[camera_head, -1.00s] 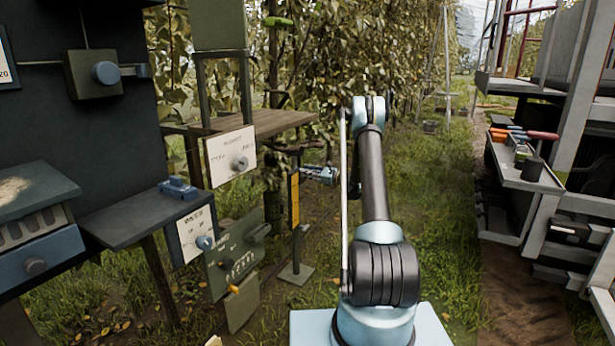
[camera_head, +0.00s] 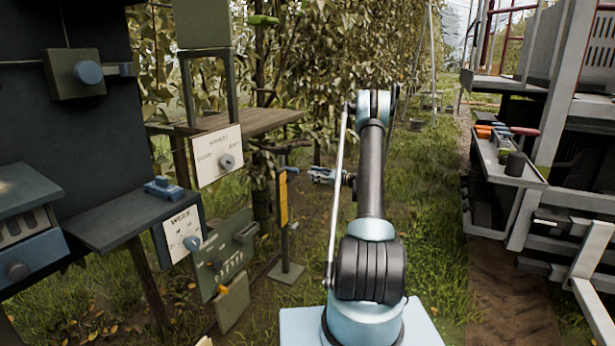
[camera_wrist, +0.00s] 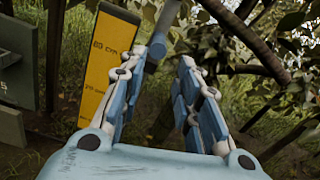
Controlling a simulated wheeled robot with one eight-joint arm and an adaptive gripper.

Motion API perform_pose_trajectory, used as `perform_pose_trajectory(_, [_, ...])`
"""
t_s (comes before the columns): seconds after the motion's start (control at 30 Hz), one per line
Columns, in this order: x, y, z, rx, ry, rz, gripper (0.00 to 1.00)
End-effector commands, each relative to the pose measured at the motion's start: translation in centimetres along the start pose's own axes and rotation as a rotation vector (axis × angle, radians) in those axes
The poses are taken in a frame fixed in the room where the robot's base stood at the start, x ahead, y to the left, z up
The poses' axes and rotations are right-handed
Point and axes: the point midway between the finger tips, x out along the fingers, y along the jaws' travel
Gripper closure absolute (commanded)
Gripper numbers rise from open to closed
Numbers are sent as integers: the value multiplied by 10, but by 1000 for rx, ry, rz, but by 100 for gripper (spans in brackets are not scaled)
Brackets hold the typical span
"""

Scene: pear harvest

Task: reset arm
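My gripper (camera_head: 313,174) is at the end of my light blue and black arm (camera_head: 370,180), which rises in front of the camera and bends down beyond. In the wrist view my gripper (camera_wrist: 172,58) has its two blue fingers apart, with nothing seen held between them. A yellow measuring board (camera_head: 283,198) on a thin post stands left of the gripper with a visible gap. It also shows in the wrist view (camera_wrist: 104,65). A grey-blue rod (camera_wrist: 168,25) lies beyond the left fingertip; I cannot tell whether they touch.
Panels with a white dial plate (camera_head: 217,155) and a green lever board (camera_head: 228,257) stand at left, beside a dark shelf (camera_head: 125,218). Leafy branches hang behind the gripper. A grey rack with a tool tray (camera_head: 510,165) is at right. The grass strip between is clear.

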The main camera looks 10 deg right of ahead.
Motion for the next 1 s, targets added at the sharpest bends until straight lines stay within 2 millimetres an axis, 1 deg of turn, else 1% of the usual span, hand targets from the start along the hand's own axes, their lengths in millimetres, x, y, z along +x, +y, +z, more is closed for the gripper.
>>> perform_pose_trajectory(0.1, [-8,0,0,0,1,-1,70])
perform_pose_trajectory(0.2, [-10,0,0,0,1,-1,70])
perform_pose_trajectory(0.47, [-9,0,0,0,1,-1,70])
perform_pose_trajectory(0.57, [-8,1,4,-10,9,3,70])
perform_pose_trajectory(0.67, [-6,6,17,-42,33,16,70])
perform_pose_trajectory(0.77, [-2,16,36,-94,73,37,70])
perform_pose_trajectory(1.0, [0,45,84,-245,181,104,70])
